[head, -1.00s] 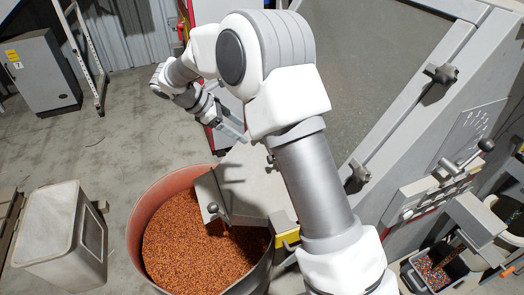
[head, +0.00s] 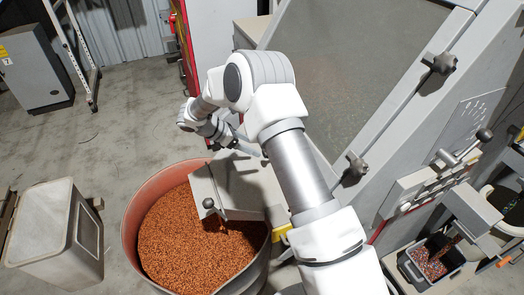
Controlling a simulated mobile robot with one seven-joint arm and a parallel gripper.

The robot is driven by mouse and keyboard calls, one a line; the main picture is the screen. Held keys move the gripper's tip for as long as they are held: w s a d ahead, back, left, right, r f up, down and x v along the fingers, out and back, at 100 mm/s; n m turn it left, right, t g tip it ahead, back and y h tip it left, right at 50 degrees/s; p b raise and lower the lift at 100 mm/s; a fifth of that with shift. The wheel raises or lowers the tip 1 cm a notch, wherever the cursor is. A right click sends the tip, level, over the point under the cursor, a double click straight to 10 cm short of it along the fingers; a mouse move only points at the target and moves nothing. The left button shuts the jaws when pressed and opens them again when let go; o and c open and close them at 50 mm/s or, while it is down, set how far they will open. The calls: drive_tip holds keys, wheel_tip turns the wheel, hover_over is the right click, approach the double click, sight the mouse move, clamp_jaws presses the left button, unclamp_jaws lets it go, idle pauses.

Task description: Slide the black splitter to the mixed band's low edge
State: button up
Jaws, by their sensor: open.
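A black ball knob (head: 209,203) sits on the edge of a grey chute plate (head: 236,186) over a round bin of copper-coloured granules. Another black ball knob (head: 484,135) tops a lever on the machine's right side. I cannot tell which part is the black splitter, and the mixed band and its low edge cannot be made out. My gripper (head: 252,149) is small and partly hidden by my own arm. It is open and appears above the chute, up and right of the first knob; I see nothing held.
The round bin (head: 131,225) stands below the chute. A grey lidded box (head: 40,225) is at left. The sloped machine deck (head: 365,55) has star knobs (head: 441,63) on its frame. A small bin (head: 410,268) of mixed granules is at lower right.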

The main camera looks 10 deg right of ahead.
drive_tip(key=s+x, duration=0.1)
drive_tip(key=x, duration=0.5)
drive_tip(key=shift+w, duration=0.5)
drive_tip(key=shift+c, duration=0.2)
clamp_jaws()
idle(0.7)
